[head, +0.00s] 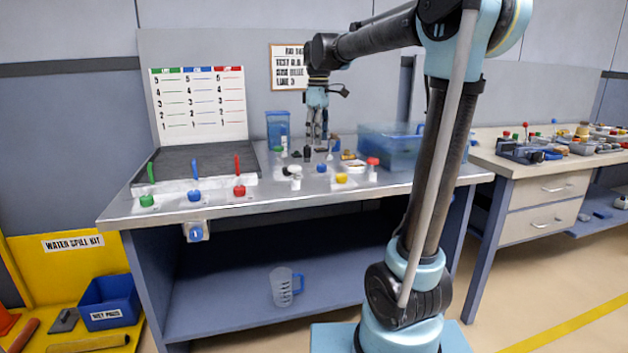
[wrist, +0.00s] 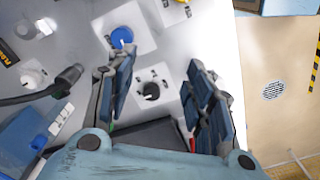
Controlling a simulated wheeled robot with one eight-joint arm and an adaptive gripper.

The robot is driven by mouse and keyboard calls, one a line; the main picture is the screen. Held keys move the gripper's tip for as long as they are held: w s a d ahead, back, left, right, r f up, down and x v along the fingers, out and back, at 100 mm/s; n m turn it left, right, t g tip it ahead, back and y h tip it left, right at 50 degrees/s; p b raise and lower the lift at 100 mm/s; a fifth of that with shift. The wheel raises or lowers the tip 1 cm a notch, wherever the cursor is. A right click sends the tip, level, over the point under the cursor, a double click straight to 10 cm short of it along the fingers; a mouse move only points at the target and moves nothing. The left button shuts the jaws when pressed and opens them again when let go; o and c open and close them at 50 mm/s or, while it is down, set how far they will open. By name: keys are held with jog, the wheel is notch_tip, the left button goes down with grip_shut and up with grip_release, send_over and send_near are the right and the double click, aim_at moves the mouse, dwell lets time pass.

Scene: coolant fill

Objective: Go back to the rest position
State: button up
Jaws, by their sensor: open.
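My gripper (head: 317,136) hangs pointing down over the back middle of the steel workbench (head: 250,198), in front of the wall. In the wrist view my gripper (wrist: 162,95) is open, its two dark fingers spread apart with nothing between the pads. A black knob (wrist: 150,91) on a pale block shows below, between the fingers in the picture, and looks free of them. A blue knob (wrist: 122,37) lies just beyond the left finger. The height of the fingertips above the bench is hard to tell.
A blue translucent tank (head: 385,152) stands right of my gripper and a blue container (head: 278,128) left of it. Small red, yellow and white fittings crowd the bench below. A dark-tipped hose (wrist: 66,78) lies left of the fingers. A jug (head: 284,287) sits on the lower shelf.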

jog(key=s+d+f+m+t, duration=0.1)
jog(key=s+d+f+m, duration=0.3)
jog(key=s+d+f, duration=0.3)
jog(key=s+d+f+m, duration=0.3)
jog(key=s+d+f, duration=0.15)
jog(key=s, duration=0.45)
jog(key=s+d+f+m, duration=0.3)
jog(key=s+f, duration=0.3)
jog(key=f, duration=0.1)
jog(key=s+d+f+m+t, duration=0.1)
jog(key=s+d+f+m, duration=0.2)
jog(key=s+f, duration=0.3)
notch_tip(320, 180, down, 3)
jog(key=shift+s+r+m, duration=0.2)
jog(key=shift+s+m, duration=0.15)
jog(key=shift+m, duration=0.15)
jog(key=shift+d, duration=0.1)
jog(key=shift+w+f, duration=0.2)
jog(key=shift+w, duration=0.25)
jog(key=shift+c, duration=0.6)
